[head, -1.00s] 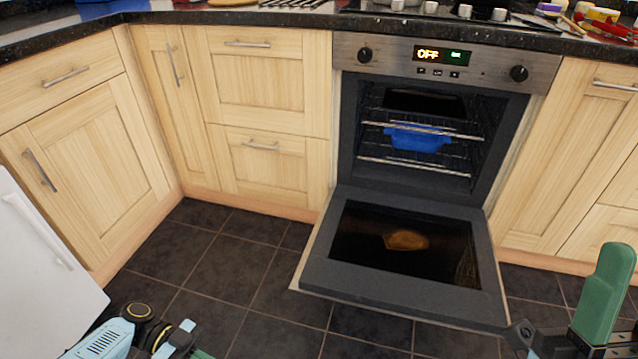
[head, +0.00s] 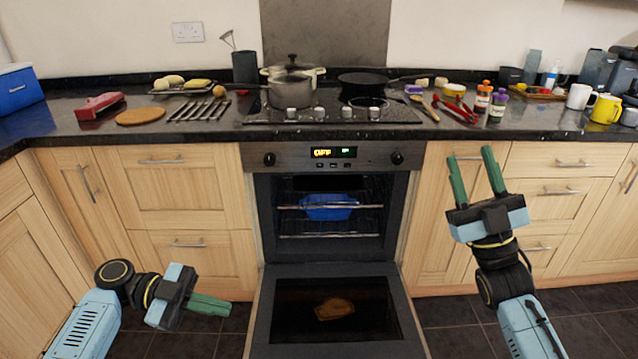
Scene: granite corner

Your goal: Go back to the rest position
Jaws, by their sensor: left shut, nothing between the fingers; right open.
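My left gripper (head: 212,305) is shut and empty, low on the left in front of the wooden cabinets. Its green fingers lie together and point right, toward the open oven door. My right gripper (head: 472,172) is open and empty, raised in front of the cabinets right of the oven. Its two green fingers point up and stand apart. Neither gripper touches anything that I can see.
The oven (head: 330,155) is open, its door (head: 398,312) folded down between my arms. A blue dish (head: 329,207) sits on a rack inside. A brown item (head: 334,308) shows on the door. Pots (head: 290,88), a pan (head: 374,82) and utensils crowd the dark counter (head: 70,126).

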